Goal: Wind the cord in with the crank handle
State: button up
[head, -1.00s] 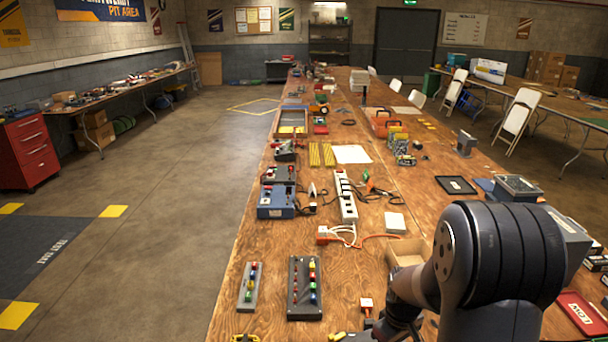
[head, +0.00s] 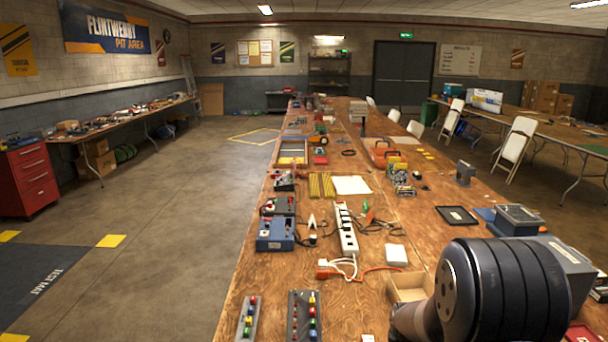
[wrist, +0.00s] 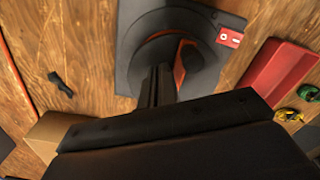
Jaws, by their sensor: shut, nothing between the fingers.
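In the wrist view a round dark reel (wrist: 147,32) sits on a grey plate on the wooden table. A dark knob-like part, probably the crank handle (wrist: 187,50), stands out on its right side, with orange showing beside it. My gripper (wrist: 160,72) is shut and empty, its fingers pointing at the reel just left of that part. The wrist view does not show clearly whether they touch the reel. An orange cord (wrist: 14,72) runs along the left edge of the wrist view. In the head view my arm hides the reel, the handle and my gripper.
A red tray (wrist: 279,78) and a green ring (wrist: 307,92) lie to the right of the reel. An open cardboard box (wrist: 45,133) stands to the left. In the head view a white power strip (head: 346,230) and a blue box (head: 275,234) are farther along the table.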

jog(key=o, duration=0.3)
jog(key=shift+a+r, duration=0.15)
jog(key=shift+r, duration=0.55)
jog(key=o, duration=1.3)
jog(key=shift+r+p, duration=0.7)
jog(key=shift+p, duration=0.1)
notch_tip(320, 180, up, 5)
jog(key=p, duration=0.3)
jog(key=shift+p, duration=0.35)
notch_tip(320, 180, down, 8)
jog(key=b, duration=0.6)
jog(key=shift+r, duration=0.1)
